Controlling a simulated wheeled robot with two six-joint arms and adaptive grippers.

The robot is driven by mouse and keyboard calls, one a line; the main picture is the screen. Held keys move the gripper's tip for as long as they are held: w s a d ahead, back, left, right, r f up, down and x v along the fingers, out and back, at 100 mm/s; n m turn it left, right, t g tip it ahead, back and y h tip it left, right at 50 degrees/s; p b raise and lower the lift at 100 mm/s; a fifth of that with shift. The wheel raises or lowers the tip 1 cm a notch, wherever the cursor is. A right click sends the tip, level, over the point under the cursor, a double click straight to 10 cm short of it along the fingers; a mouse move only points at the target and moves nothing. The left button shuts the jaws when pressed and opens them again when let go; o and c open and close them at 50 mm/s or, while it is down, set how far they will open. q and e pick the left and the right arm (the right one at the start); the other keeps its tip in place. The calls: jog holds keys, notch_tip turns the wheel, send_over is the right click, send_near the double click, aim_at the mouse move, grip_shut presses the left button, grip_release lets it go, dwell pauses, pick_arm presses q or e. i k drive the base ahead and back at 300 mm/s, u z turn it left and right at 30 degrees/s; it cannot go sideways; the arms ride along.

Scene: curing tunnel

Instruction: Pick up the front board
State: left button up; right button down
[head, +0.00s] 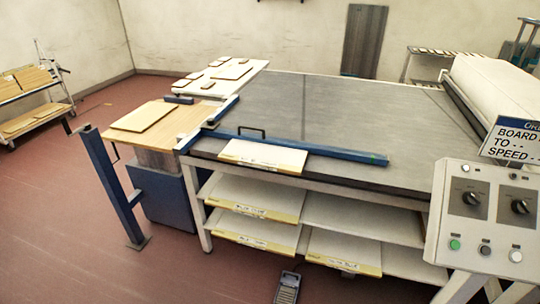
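Neither of my grippers is in view. Several board-like pieces show, and I cannot tell for sure which one is the front board. A flat tan board (143,117) lies on the wooden top (178,123) at the left. A pale panel with a yellow front edge (262,155) lies at the front edge of the big grey table, against the blue bar (320,149). Several small tan boards (232,72) lie on the white table (253,66) behind.
The grey table (330,110) fills the middle. Pale yellow-edged panels (255,202) lie on its lower shelves. A blue post (110,185) stands front left, a pedal (288,288) on the floor, a control box (485,215) at right. A loaded cart (30,95) stands far left. Red floor between is clear.

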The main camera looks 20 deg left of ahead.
aim_at(291, 161)
jog(key=z, duration=0.6)
jog(key=i, duration=1.15)
jog(key=u, duration=0.5)
